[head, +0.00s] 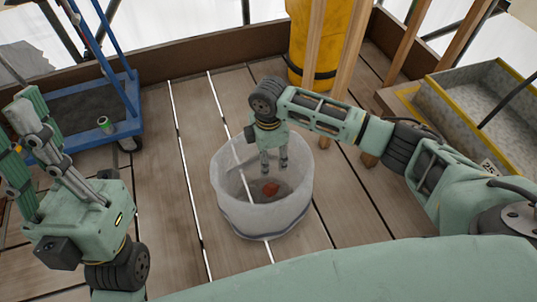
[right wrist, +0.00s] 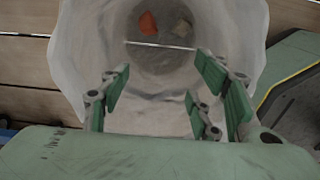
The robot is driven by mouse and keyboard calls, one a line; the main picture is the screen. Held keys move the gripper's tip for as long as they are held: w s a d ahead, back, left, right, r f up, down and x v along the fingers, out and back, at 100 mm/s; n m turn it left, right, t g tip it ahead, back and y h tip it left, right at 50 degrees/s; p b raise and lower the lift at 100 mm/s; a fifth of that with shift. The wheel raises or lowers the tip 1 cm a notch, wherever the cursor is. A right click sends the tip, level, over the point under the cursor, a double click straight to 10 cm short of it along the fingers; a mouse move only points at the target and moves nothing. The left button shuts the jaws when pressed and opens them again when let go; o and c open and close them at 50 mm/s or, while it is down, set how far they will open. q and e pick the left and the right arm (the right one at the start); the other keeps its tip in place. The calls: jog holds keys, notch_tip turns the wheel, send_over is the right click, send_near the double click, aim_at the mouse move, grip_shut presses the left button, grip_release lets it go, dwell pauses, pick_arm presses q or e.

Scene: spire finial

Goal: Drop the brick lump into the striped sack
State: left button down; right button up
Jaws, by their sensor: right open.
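The brick lump (head: 270,189) is a small orange-red piece on the bottom inside the pale, open-topped sack (head: 234,205). A dark stripe runs around the sack's lower side. In the right wrist view, the lump (right wrist: 148,22) lies inside the sack (right wrist: 88,55), beyond the fingers and apart from them. My right gripper (head: 274,167) points down over the sack's mouth. Its fingers (right wrist: 168,103) are spread with nothing between them. My left gripper (head: 24,135) is at the left edge, with its fingers pointing up, apart and empty.
A yellow cylinder (head: 300,45) and wooden posts stand behind. A grey trough (head: 470,95) is at right. Plank floor left of the sack is clear.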

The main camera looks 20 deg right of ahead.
notch_tip(320, 180, up, 12)
dwell(0.6)
dwell(0.4)
